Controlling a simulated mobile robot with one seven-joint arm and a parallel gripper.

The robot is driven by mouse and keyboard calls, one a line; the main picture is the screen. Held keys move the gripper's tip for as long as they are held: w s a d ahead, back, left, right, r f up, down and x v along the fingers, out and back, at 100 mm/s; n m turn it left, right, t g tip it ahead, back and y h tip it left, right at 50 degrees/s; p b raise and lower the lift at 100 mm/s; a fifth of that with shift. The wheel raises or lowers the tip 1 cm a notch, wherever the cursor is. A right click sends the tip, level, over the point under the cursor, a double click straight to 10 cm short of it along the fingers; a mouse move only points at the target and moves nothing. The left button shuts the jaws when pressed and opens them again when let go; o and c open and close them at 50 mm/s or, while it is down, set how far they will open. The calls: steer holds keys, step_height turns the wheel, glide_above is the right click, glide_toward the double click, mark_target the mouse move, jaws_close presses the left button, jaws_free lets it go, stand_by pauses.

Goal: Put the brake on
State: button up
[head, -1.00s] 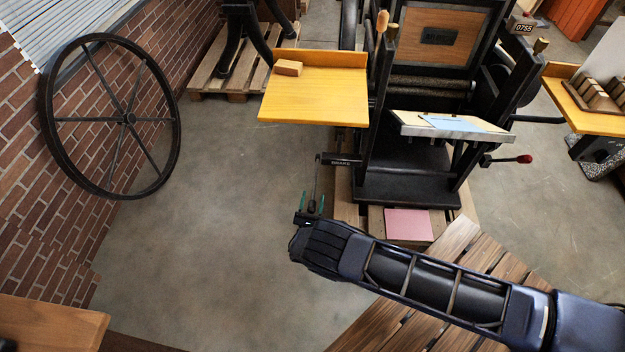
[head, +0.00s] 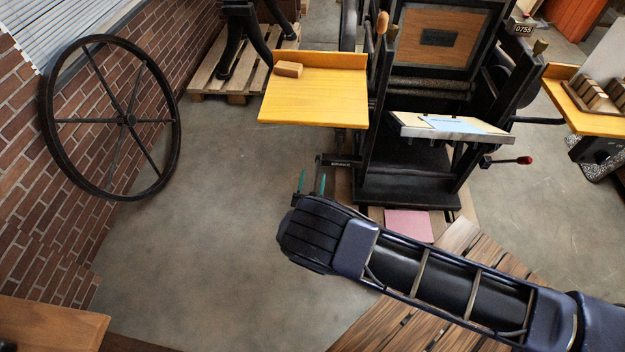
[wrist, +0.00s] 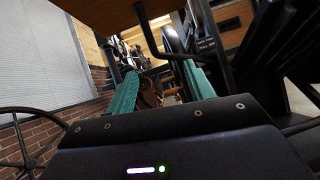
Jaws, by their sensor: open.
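The brake (head: 342,161), a black bar with a white label, sticks out to the left from the press's lower left side in the head view. A thin dark upright part at its left end is partly hidden by my gripper. My gripper (head: 310,181) is open, its two green fingers pointing up just below and left of that end. In the wrist view, the open fingers (wrist: 160,78) have nothing clearly held between them. A black bent bar (wrist: 150,38) shows ahead above them, and a black plate (wrist: 206,44) with white lettering ending in "OFF" is at right.
The black press (head: 405,185) stands on a pallet, with a yellow side shelf (head: 315,100) above my gripper. A pink sheet (head: 408,225) lies by its base. A spoked wheel (head: 127,118) leans at the brick wall. The floor left of my gripper is clear.

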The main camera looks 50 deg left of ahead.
steer(key=shift+w+r+m+h, duration=0.1)
steer(key=shift+w+m+h, duration=0.05)
steer(key=shift+m+h, duration=0.2)
steer(key=c, duration=0.5)
steer(key=w+m+h, duration=0.1)
steer(key=m+h, duration=0.2)
steer(key=w+m+h, duration=0.1)
steer(key=m+h, duration=0.1)
steer(key=shift+w+r+t, duration=0.25)
steer(key=shift+w+t, duration=0.05)
jaws_close()
steer(key=s+a+r+m+g+h, duration=0.15)
steer(key=s+m+g+h, duration=0.25)
steer(key=m+g, duration=0.55)
steer(key=s+a+r+m+g+h, duration=0.1)
steer(key=s+a+m+g+h, duration=0.3)
steer(key=m, duration=1)
steer(key=w+d+f, duration=0.1)
steer(key=w+f, duration=0.1)
steer(key=f, duration=0.4)
steer(key=w+d+f+g, duration=0.1)
steer(key=w+d+f, duration=0.1)
steer(key=f, duration=0.4)
steer(key=shift+w+h, duration=0.3)
steer(key=shift+h, duration=0.05)
